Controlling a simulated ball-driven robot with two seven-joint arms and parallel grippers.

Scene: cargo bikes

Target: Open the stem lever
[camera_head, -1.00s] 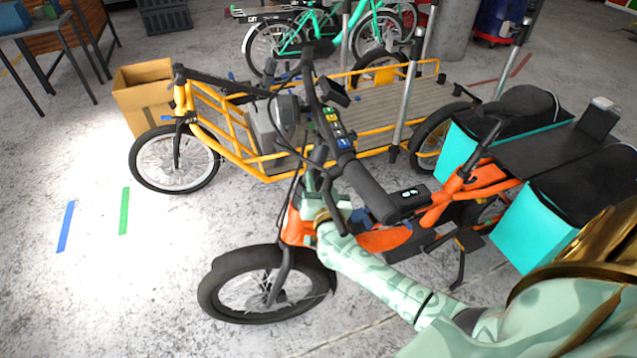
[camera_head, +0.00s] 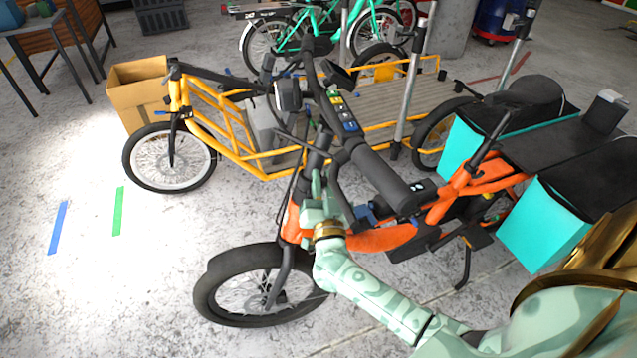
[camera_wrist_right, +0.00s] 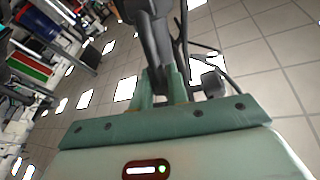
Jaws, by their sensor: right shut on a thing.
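The orange cargo bike (camera_head: 378,238) stands in front of me, its dark stem (camera_head: 318,158) rising under the black handlebar (camera_head: 380,175). My right gripper (camera_head: 318,197) is at the front of the stem, below the handlebar. In the right wrist view, its two green fingers (camera_wrist_right: 164,90) are shut on a dark grey part of the stem area. I take this part for the stem lever (camera_wrist_right: 155,45), but its outline merges with the stem. In the head view the fingers hide the held part. My left gripper is not in view.
A yellow cargo bike (camera_head: 232,140) stands close behind, with a cardboard box (camera_head: 138,95) at its front. Teal panniers (camera_head: 540,222) hang at the orange bike's rear. The floor (camera_head: 110,290) at left is clear apart from blue and green tape.

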